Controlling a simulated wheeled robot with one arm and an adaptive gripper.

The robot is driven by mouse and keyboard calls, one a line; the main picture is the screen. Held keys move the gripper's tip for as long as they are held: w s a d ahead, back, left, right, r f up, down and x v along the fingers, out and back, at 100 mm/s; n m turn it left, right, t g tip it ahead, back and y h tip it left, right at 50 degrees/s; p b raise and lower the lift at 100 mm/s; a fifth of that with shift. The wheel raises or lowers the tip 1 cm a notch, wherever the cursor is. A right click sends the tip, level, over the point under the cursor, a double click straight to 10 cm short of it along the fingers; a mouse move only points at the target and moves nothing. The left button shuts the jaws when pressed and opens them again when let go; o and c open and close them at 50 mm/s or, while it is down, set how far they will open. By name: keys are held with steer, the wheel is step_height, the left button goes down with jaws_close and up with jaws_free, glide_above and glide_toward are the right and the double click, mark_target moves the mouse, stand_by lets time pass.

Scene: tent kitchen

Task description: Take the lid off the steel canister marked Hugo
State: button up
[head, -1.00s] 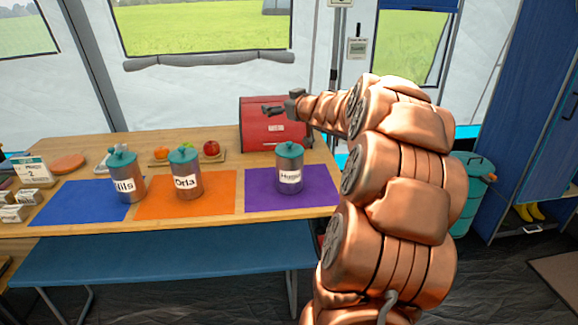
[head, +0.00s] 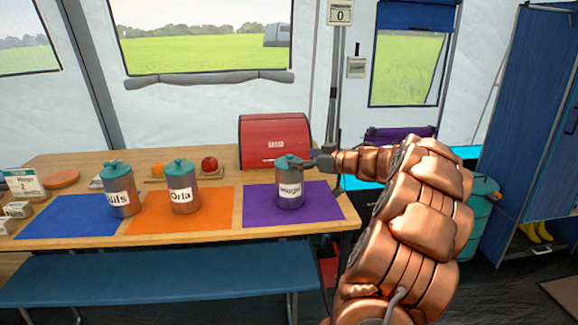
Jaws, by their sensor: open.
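The steel canister marked Hugo (head: 290,199) stands upright on the purple mat (head: 325,205) at the right of the table. Its teal lid (head: 287,162) with a small knob sits on top. My gripper (head: 306,163) is open at the right side of this lid, level with it. The fingers are small here, and I cannot tell whether they touch the lid. Two like canisters with teal lids stand to the left: one marked Orla (head: 184,199) on the orange mat (head: 221,215), and one marked Nils (head: 120,196) on the blue mat (head: 60,217).
A red box (head: 275,130) stands on the table behind the Hugo canister. A red apple (head: 209,164) and an orange fruit lie on a board behind Orla. Small cartons and a sign (head: 24,182) are at the left. A blue bench (head: 160,275) runs along the front.

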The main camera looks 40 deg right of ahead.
steer(key=x, duration=0.1)
steer(key=b+x, duration=0.1)
steer(key=x, duration=0.1)
steer(key=shift+w+a+f, duration=0.15)
steer(key=shift+a+f, duration=0.1)
steer(key=shift+f, duration=0.15)
steer(key=shift+w, duration=0.65)
steer(key=shift+f, duration=0.1)
steer(key=c, duration=0.8)
steer(key=shift+c, duration=0.2)
